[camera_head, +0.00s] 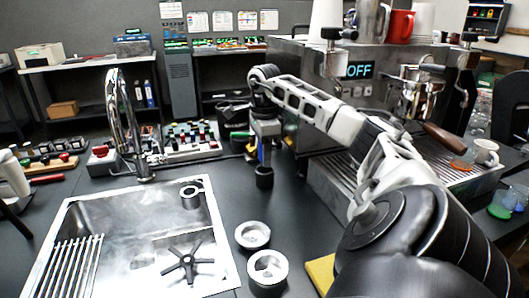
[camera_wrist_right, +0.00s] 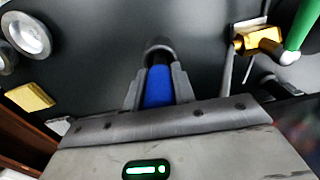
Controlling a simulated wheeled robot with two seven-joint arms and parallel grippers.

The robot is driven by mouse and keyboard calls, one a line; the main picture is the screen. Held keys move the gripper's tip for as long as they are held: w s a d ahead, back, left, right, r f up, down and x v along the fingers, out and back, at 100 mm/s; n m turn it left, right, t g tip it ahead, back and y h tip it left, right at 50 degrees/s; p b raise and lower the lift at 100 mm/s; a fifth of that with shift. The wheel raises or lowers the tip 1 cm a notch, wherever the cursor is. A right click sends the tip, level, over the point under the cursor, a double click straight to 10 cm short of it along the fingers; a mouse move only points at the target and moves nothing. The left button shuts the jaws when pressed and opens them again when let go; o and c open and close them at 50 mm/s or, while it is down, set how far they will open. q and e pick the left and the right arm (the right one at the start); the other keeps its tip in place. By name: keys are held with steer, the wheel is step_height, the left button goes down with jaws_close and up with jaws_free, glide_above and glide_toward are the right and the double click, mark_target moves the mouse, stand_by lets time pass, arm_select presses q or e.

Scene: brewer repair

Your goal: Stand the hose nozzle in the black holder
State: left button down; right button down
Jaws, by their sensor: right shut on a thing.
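My right gripper (camera_head: 264,140) is beyond the sink, above the dark counter, pointing down. Its fingers are shut on a blue-bodied upright piece (camera_head: 261,154), which I take to be the hose nozzle. In the right wrist view the blue body (camera_wrist_right: 159,87) sits between the two grey fingers. A black round cup-like piece (camera_head: 264,177) is at its lower end and looks in line with it; it also shows in the wrist view (camera_wrist_right: 158,48). I take it for the black holder, but cannot tell how deep the nozzle sits in it.
A steel sink (camera_head: 104,220) with a faucet (camera_head: 124,125) is at the left. Two metal rings (camera_head: 252,235) (camera_head: 267,268) lie between sink and my right arm. The espresso machine (camera_head: 350,90) stands at the right. A green-handled brass tool (camera_wrist_right: 262,40) lies near the gripper.

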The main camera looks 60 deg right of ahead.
stand_by(0.3)
steer(key=c, duration=1.1)
jaws_free()
steer(key=shift+c, duration=0.2)
steer(key=shift+o, duration=0.3)
steer(key=o, duration=0.6)
steer(key=shift+f, duration=0.1)
